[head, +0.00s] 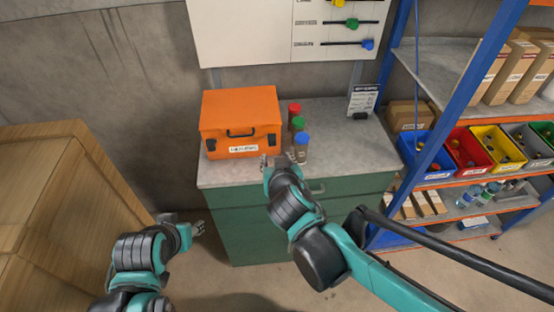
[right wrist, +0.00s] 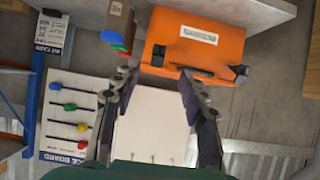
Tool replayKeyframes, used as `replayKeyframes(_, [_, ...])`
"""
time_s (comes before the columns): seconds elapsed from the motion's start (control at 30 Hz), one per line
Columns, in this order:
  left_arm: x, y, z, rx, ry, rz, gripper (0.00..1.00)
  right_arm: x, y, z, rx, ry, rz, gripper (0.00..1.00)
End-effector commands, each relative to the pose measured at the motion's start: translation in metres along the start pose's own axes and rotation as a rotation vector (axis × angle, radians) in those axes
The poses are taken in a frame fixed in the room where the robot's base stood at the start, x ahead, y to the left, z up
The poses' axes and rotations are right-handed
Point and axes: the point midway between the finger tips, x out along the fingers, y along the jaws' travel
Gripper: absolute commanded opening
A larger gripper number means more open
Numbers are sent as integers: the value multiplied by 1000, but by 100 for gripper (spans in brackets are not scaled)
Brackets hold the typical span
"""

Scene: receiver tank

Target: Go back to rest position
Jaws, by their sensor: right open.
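My right gripper (head: 277,161) is above the front edge of the grey-topped green cabinet (head: 350,150), just in front of the bottles. In the right wrist view its two fingers (right wrist: 157,82) are apart with nothing between them. My left gripper (head: 199,228) is low at the left, beside the cabinet's front left side. It is small in the picture, and I cannot tell its jaw state. An orange case (head: 240,112) stands shut on the cabinet. Beside it stand bottles with a red cap (head: 294,108), a green cap (head: 298,123) and a blue cap (head: 302,139).
A wooden crate (head: 70,215) stands at the left. A blue-posted shelf with colored bins (head: 468,150) and boxes is at the right. A white board with colored sliders (head: 335,30) hangs behind the cabinet. A small sign (head: 362,98) stands at the cabinet's back right.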

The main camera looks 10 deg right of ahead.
Motion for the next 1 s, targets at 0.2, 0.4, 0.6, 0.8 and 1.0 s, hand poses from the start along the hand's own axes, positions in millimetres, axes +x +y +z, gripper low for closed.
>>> replayKeyframes(0.2, [0,0,0,0,0,0,43,-3,0,0,0,0,0,43])
replayKeyframes(0.4, [0,0,0,0,0,0,43,-2,0,0,0,0,0,43])
replayKeyframes(0.6, [0,0,0,0,0,0,43,-3,5,2,2,-9,6,43])
replayKeyframes(0.8, [4,0,3,0,0,0,43,-27,72,44,3,-173,78,43])
replayKeyframes(1.0, [8,0,5,0,0,0,43,-71,116,104,5,-375,55,43])
